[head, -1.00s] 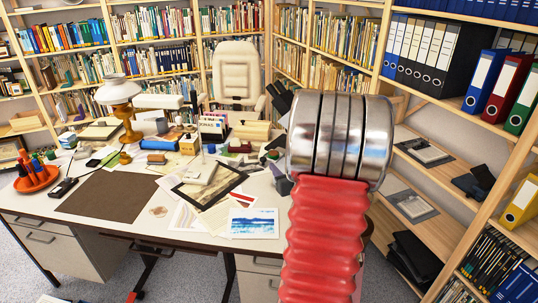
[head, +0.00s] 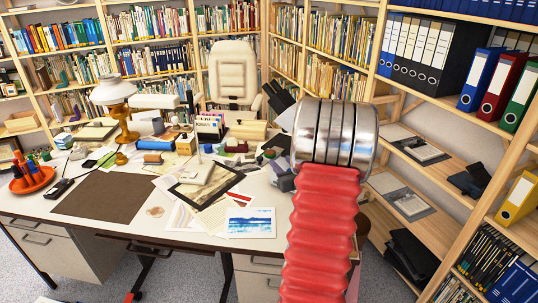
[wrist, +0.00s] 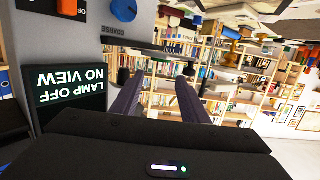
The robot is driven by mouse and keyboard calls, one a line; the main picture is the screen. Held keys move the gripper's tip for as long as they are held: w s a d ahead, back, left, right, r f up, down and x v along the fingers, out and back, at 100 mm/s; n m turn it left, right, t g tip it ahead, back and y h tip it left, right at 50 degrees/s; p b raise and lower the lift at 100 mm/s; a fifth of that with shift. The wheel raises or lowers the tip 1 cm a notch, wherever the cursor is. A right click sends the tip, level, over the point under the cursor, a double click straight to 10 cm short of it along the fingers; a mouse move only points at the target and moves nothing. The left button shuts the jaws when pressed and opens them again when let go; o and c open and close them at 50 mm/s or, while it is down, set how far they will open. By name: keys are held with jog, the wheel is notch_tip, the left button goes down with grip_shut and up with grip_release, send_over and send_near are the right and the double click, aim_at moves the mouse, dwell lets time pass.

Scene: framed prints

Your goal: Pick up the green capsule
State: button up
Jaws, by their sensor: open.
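I cannot pick out a green capsule for certain in either view. In the head view, a small green thing (head: 88,163) lies at the left of the desk (head: 170,238), too small to identify. My gripper (wrist: 158,90) shows in the wrist view as two dark purple-grey fingers, spread apart with nothing between them. The wrist picture is upside down. In the head view, my red ribbed arm with metal rings covers the right end of the desk and hides my gripper.
In the wrist view, a grey device with an upside-down "LAMP OFF NO VIEW" screen (wrist: 70,88) stands close left of my fingers. The desk bears a lamp (head: 115,92), a brown mat (head: 110,194), a dark frame (head: 205,182) and an orange tray (head: 33,180). Shelves (head: 440,195) stand at the right.

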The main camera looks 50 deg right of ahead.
aim_at(270, 150)
jog(key=shift+x, duration=1.95)
jog(key=shift+x, duration=2.65)
jog(key=shift+a, duration=0.1)
jog(key=c, duration=0.7)
jog(key=shift+r, duration=0.15)
notch_tip(270, 150, up, 10)
